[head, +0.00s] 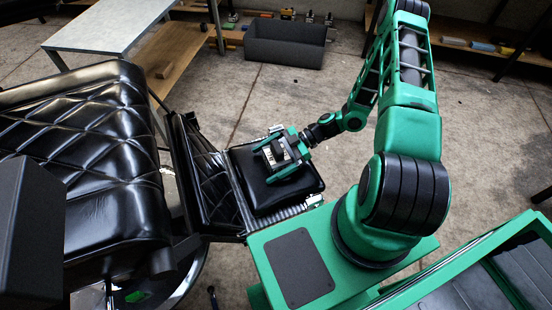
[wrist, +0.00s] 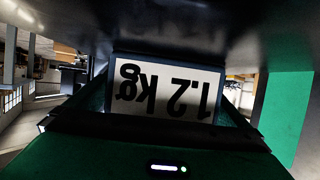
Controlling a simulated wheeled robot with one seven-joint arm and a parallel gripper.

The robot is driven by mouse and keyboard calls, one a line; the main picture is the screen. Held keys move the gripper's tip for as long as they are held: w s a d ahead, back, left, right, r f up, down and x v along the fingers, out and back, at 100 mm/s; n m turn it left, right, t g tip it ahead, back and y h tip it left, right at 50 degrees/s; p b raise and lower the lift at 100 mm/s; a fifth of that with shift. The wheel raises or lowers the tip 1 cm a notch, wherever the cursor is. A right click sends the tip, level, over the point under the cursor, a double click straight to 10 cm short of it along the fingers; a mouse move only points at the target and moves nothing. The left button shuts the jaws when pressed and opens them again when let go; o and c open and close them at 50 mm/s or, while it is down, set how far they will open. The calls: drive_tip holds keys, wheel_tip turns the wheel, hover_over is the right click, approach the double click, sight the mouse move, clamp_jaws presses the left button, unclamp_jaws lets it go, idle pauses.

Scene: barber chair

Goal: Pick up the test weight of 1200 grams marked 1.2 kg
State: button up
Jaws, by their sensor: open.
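The test weight (head: 277,153) is a small dark block with a pale face, on or just above the black footrest pad of the barber chair in the head view. In the wrist view the weight (wrist: 165,92) fills the middle, and its white label reads 1.2 kg upside down. My gripper (head: 266,164) is open, with its green fingers on either side of the weight. I cannot tell whether the fingers touch it. The weight's underside is hidden.
The padded black footrest (head: 298,188) has a metal edge. The chair's black seat (head: 85,130) lies to the left. A dark bin (head: 285,45) stands on the floor behind, and a white table (head: 108,25) is at the back left.

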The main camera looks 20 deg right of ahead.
drive_tip(key=c, duration=2)
drive_tip(key=shift+r, duration=0.1)
drive_tip(key=shift+c, duration=0.8)
drive_tip(key=shift+r, duration=0.1)
